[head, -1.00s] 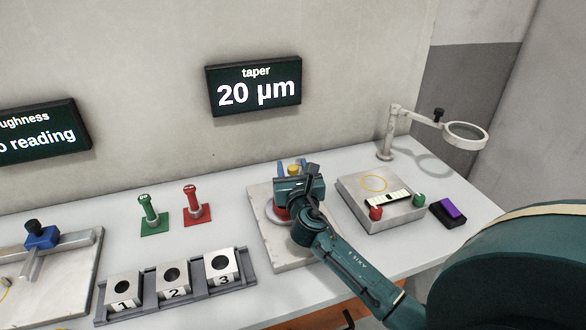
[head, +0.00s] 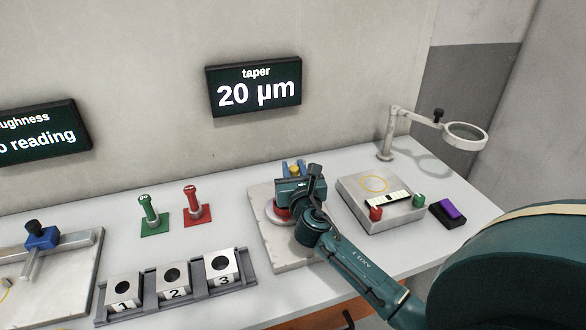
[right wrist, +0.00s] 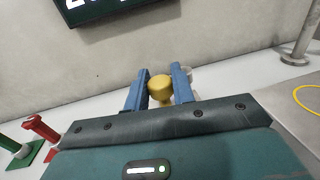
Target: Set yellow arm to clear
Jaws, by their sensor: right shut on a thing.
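The yellow arm shows only as a rounded yellow knob (right wrist: 159,88) between the blue fingers of my right gripper (right wrist: 160,84) in the right wrist view. The gripper is shut on it. In the head view my right gripper (head: 293,168) is over the grey plate (head: 264,208) at the bench's middle right, and its body hides nearly all of the yellow arm. A red round part (head: 281,213) shows under the gripper. How the arm is set cannot be read. My left gripper is not in view.
The taper display (head: 255,86) reads 20 µm. Green (head: 150,214) and red (head: 193,206) posts stand left of the plate, behind a rack (head: 190,288) of numbered blocks. Right are a grey block (head: 352,207), a purple-topped pad (head: 450,209) and a magnifier (head: 466,136).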

